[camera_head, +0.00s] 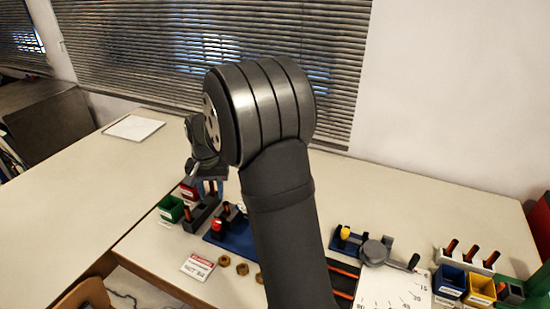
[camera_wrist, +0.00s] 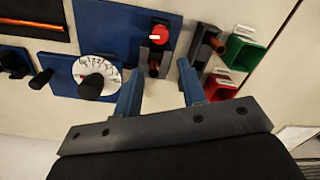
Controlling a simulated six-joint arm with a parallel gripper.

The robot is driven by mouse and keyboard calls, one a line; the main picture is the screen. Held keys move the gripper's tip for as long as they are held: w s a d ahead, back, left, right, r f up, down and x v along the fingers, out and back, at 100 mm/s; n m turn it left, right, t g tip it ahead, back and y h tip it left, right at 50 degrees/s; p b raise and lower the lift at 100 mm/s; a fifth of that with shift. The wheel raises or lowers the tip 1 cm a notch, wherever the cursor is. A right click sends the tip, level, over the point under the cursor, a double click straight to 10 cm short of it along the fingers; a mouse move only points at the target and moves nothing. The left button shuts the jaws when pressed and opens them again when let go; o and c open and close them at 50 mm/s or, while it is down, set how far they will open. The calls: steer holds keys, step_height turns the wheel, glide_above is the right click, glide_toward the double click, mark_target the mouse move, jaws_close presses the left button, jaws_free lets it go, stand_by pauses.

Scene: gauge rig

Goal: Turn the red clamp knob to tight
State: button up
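The red clamp knob (camera_wrist: 158,35) has a white mark and sits on a dark block on a blue base plate (camera_wrist: 100,22) in the wrist view. In the head view the red knob (camera_head: 216,226) shows just left of my arm, below my gripper (camera_head: 211,187). In the wrist view my gripper (camera_wrist: 161,67) is open, with two blue fingers apart. The knob lies beyond the fingertips, and the gripper does not touch it. A brown cylinder (camera_wrist: 154,67) on the same block shows between the fingertips; contact cannot be told. A white dial (camera_wrist: 97,70) with a black hub is left of the fingers.
A green bin (camera_wrist: 246,52), a red bin (camera_wrist: 220,88) and a dark rack (camera_wrist: 207,45) stand close to the right. A sign (camera_head: 198,266) and brown rings (camera_head: 242,269) lie in front. A yellow knob (camera_head: 345,233) is on another fixture. My arm hides the table's middle.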

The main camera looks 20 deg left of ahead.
mark_target(216, 222)
step_height(216, 222, up, 5)
steer(key=n, duration=0.5)
step_height(216, 222, down, 18)
steer(key=shift+s+a+r, duration=0.15)
steer(key=shift+r, duration=0.1)
steer(key=c, duration=0.7)
steer(key=shift+m, duration=0.7)
